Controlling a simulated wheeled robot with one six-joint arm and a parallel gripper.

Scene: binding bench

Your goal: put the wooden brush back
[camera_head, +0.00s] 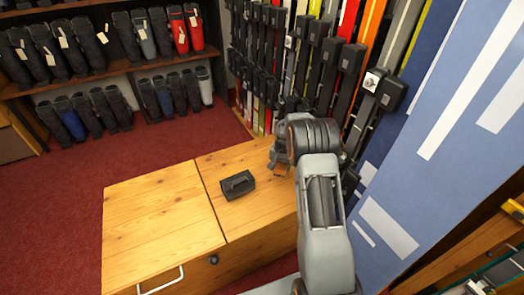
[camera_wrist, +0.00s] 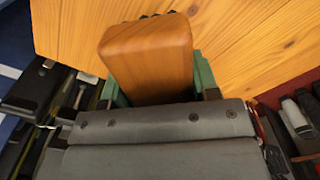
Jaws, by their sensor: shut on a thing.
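The wooden brush (camera_wrist: 148,58) shows in the wrist view as a smooth brown wooden block between the green fingers of my gripper (camera_wrist: 158,88). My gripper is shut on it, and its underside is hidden. In the head view my gripper (camera_head: 280,158) is over the right back part of the wooden bench (camera_head: 150,215). The brush is mostly hidden there by the gripper and arm. I cannot tell whether the brush touches the bench top.
A dark block with a raised handle (camera_head: 238,185) lies on the bench, left of my gripper. The bench's left half is clear. Skis (camera_head: 345,75) stand in a rack behind and to the right. Boot shelves (camera_head: 100,75) are at the back left, across red carpet (camera_head: 60,200).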

